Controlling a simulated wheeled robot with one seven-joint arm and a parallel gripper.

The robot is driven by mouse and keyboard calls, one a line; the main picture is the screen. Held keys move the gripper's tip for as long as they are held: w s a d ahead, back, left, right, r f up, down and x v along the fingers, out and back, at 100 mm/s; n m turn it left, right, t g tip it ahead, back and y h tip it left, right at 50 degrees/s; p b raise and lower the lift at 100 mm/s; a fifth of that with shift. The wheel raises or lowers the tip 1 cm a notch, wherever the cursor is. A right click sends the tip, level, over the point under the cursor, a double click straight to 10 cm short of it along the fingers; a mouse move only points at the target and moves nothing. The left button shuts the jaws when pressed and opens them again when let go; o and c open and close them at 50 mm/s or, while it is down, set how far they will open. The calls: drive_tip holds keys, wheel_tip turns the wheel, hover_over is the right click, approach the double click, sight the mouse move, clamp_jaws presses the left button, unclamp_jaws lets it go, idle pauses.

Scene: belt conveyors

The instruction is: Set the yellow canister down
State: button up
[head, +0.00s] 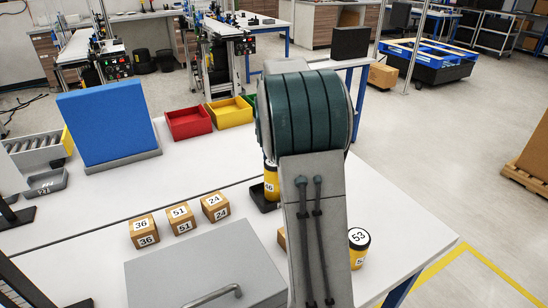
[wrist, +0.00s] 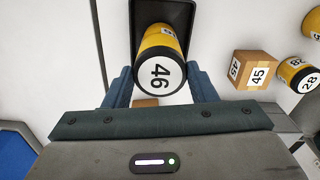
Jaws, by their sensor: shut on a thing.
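The yellow canister (wrist: 160,65) has a white top marked 46 and a dark band. My gripper (wrist: 158,88) is shut on it, with one blue-grey finger on each side in the wrist view. The canister is in or just above a small black tray (wrist: 186,14); I cannot tell whether it touches the tray floor. In the head view the canister (head: 270,184) shows partly at the left edge of my arm, with the black tray (head: 263,206) under it. My arm hides the gripper there.
A box marked 45 (wrist: 255,70) and a canister marked 28 (wrist: 298,76) stand to the right. Canister 53 (head: 358,248) stands near the table edge. Boxes 36 (head: 144,231), 51 (head: 180,219) and 24 (head: 215,207) stand left, behind a grey case (head: 205,275). Red (head: 188,123) and yellow (head: 230,112) bins are further back.

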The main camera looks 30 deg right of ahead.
drive_tip(key=shift+f, duration=0.15)
drive_tip(key=o, duration=1.6)
